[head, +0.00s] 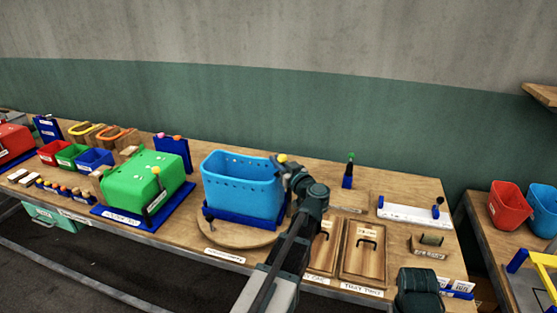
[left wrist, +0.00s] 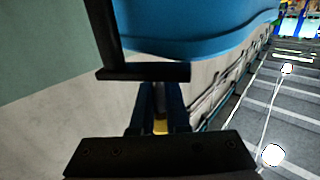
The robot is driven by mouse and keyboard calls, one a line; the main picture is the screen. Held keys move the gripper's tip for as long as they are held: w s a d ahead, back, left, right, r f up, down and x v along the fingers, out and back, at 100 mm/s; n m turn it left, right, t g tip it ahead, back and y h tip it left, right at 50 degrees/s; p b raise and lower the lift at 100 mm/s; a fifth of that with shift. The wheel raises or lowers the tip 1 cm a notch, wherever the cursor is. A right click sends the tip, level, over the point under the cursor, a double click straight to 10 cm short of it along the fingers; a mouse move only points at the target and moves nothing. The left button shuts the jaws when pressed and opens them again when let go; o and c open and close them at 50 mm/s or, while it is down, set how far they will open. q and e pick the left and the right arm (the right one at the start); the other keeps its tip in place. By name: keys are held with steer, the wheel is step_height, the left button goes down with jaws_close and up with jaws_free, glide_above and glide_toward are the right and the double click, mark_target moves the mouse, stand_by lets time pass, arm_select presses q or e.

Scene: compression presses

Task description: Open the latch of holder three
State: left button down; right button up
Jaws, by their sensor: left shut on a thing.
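A blue perforated bin (head: 240,180) stands upright in a dark blue holder (head: 235,217) on a round wooden board. A latch knob, yellow (head: 283,158), shows at the bin's upper right, at my left gripper (head: 286,168). My left gripper is shut on this knob. In the left wrist view, a bit of yellow (left wrist: 160,127) shows between the fingers (left wrist: 160,112), with a black bar (left wrist: 145,72) beyond and the blue bin (left wrist: 190,25) above. My left arm hides the holder's right side. The holder number is too small to read. My right gripper is not in view.
Wooden lids with black handles (head: 367,240) lie right of my arm. Small red, green and blue boxes (head: 93,158) stand at far left.

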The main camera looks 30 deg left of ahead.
arm_select(q)
steer(key=n+g, duration=0.1)
steer(key=n+g+y, duration=0.1)
steer(key=g, duration=0.1)
steer(key=n+g+y, duration=0.1)
steer(key=g, duration=0.1)
steer(key=shift+s+d+r+n, duration=0.15)
steer(key=shift+s+d+n, duration=0.15)
steer(key=shift+s+d, duration=0.05)
steer(key=shift+s+d+n+g, duration=0.2)
steer(key=shift+n+g, duration=0.3)
steer(key=shift+g, duration=0.35)
steer(key=shift+s+d+n+g, duration=0.15)
steer(key=shift+n+g, duration=0.35)
steer(key=shift+g, duration=0.3)
steer(key=shift+s+d+n+g, duration=0.1)
steer(key=shift+s+n+g, duration=0.1)
steer(key=shift+n+g, duration=0.5)
steer(key=shift+s+g, duration=0.1)
steer(key=shift+g, duration=0.15)
steer(key=c, duration=0.9)
jaws_free()
steer(key=shift+s+r, duration=0.1)
steer(key=shift+d, duration=0.1)
steer(key=shift+d, duration=0.3)
steer(key=d, duration=0.8)
steer(key=w+d, duration=0.1)
steer(key=d, duration=0.4)
